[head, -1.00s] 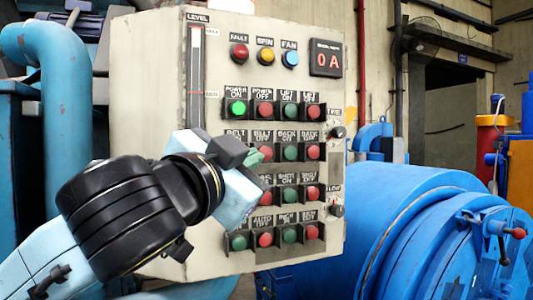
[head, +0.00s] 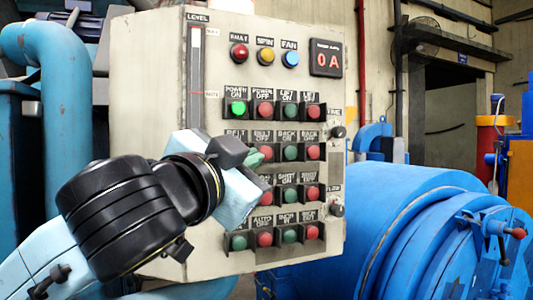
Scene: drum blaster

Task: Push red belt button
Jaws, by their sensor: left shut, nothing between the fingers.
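The control panel (head: 150,80) stands upright with rows of labelled buttons. In its second button row, the red belt-off button (head: 267,152) sits under its "BELT OFF" label, partly covered by my gripper. My left gripper (head: 257,157) is shut and empty, its tip right in front of or against that button; I cannot tell whether they touch. The belt-on button to its left is hidden behind my gripper. My right gripper is not in view.
The green power-on button (head: 238,107) glows in the row above. A green back-on button (head: 290,152) and a red back-off button (head: 313,152) sit close to the right. A large blue drum (head: 400,215) stands right of the panel.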

